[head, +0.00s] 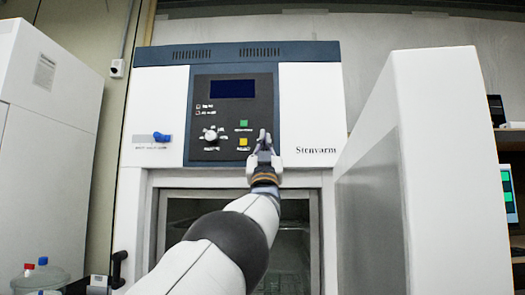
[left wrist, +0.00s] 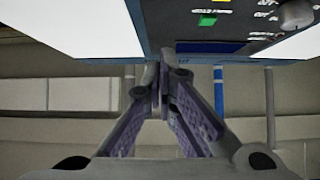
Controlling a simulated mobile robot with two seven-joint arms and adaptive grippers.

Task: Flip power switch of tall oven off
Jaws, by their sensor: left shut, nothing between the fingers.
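The tall white oven (head: 309,105) stands ahead, with a dark control panel (head: 262,90) on its upper front. The panel carries a dark display (head: 232,89), a round knob (head: 210,134), a green button (head: 243,124) and a yellow button (head: 243,142). A blue lever-like part (head: 161,136) sits on a labelled strip to the panel's left; its label is too small to read. My left gripper (head: 264,137) is shut and empty before the panel's lower right edge, right of the yellow button. In the left wrist view its fingertips (left wrist: 158,75) meet below the panel. Contact cannot be told. My right gripper is out of view.
A white door (head: 450,170) stands swung open at the right. The oven chamber (head: 295,235) is open below the panel, partly hidden by my left arm. A white cabinet (head: 45,150) and bottles (head: 40,278) stand at the left.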

